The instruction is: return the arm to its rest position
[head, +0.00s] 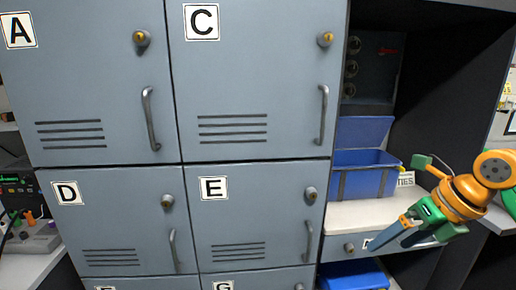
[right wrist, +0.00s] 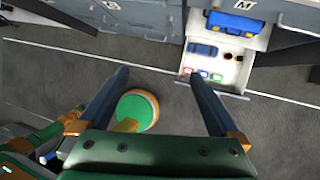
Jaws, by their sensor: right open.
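My right arm comes in from the right in the head view, orange and green. Its gripper (head: 388,238) points down and left, in front of the shelf recess beside the lockers. In the right wrist view, the two dark fingers of this gripper (right wrist: 158,80) stand wide apart. Nothing is held between them, and the dark floor shows beyond. My left gripper is not in view.
Grey lockers (head: 250,100) with handles and keyed locks fill the left and middle; those visible are shut. A blue open box (head: 362,181) stands on a white shelf (head: 350,217). The right wrist view shows an open drawer (right wrist: 240,84) holding small items.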

